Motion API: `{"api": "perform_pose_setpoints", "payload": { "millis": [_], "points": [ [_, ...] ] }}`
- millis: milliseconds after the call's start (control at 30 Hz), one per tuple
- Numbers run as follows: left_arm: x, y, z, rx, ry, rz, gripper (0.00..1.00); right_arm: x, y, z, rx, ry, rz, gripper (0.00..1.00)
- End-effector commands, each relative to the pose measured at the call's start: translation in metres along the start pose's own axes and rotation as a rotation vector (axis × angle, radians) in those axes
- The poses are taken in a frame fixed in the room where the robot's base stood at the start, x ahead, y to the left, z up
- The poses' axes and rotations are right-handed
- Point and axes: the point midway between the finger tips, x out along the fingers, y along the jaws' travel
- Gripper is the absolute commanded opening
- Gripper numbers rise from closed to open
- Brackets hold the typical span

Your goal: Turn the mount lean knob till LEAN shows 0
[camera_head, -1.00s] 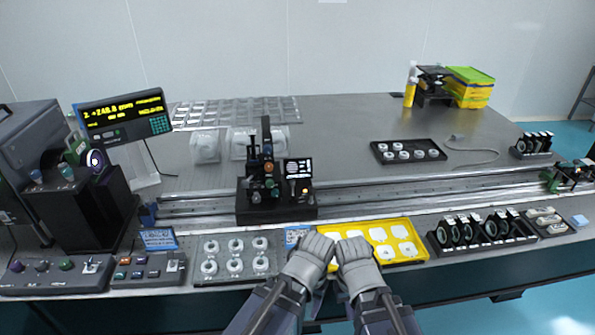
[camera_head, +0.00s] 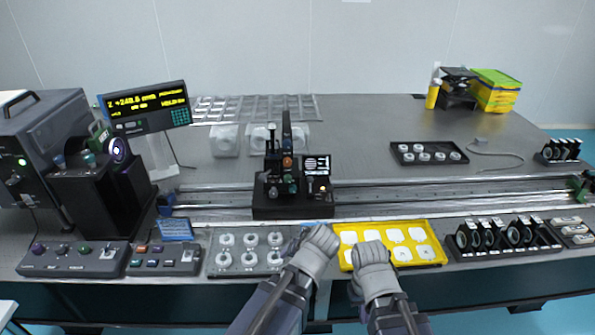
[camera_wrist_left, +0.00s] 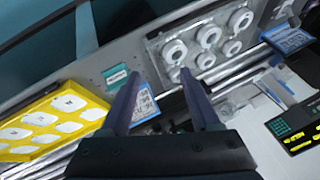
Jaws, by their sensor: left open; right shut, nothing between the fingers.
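A black mount (camera_head: 292,208) stands on the rail in the middle of the table, with an upright post and several small knobs (camera_head: 287,162). A small dark screen (camera_head: 316,166) sits at its right side. Its writing is too small to read, and I cannot tell which knob is the lean knob. My left gripper (camera_head: 322,240) is in front of the mount, low and to its right; its open, empty fingers show in the left wrist view (camera_wrist_left: 160,80). My right gripper (camera_head: 372,256) is shut and empty over the yellow tray's front edge. Neither gripper touches the mount.
A yellow tray (camera_head: 430,262) lies beside my grippers, and a clear tray of white rings (camera_head: 212,262) lies left of them. Control boxes (camera_head: 75,268) and a lit readout (camera_head: 145,108) are at left. Black lens holders (camera_head: 488,250) stand at right.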

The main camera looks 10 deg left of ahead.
Motion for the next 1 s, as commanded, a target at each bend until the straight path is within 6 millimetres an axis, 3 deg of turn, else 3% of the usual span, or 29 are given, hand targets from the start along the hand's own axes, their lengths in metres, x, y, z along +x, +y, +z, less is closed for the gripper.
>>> {"api": "perform_pose_setpoints", "payload": {
  "millis": [67, 200, 300, 400, 600, 1000],
  "points": [
    [0.015, -0.031, -0.043, -0.125, 0.196, -0.100, 0.63, 0.014, -0.001, -0.001, 0.000, 0.000, 0.000, 0.00],
    [0.008, -0.075, -0.113, -0.263, 0.550, -0.185, 0.63, 0.027, -0.003, -0.002, 0.000, 0.000, 0.000, 0.00],
    [-0.005, -0.089, -0.151, -0.293, 0.762, -0.179, 0.63, 0.035, -0.003, -0.002, 0.000, 0.000, 0.000, 0.00],
    [-0.017, -0.093, -0.175, -0.284, 0.913, -0.142, 0.63, 0.041, -0.004, -0.002, 0.000, 0.000, 0.000, 0.00],
    [-0.029, -0.087, -0.197, -0.241, 1.051, -0.064, 0.63, 0.047, -0.004, -0.003, 0.000, 0.000, 0.000, 0.00],
    [-0.028, -0.086, -0.208, -0.229, 1.072, -0.045, 0.63, 0.047, -0.004, -0.003, 0.000, 0.000, 0.000, 0.00]
  ]
}}
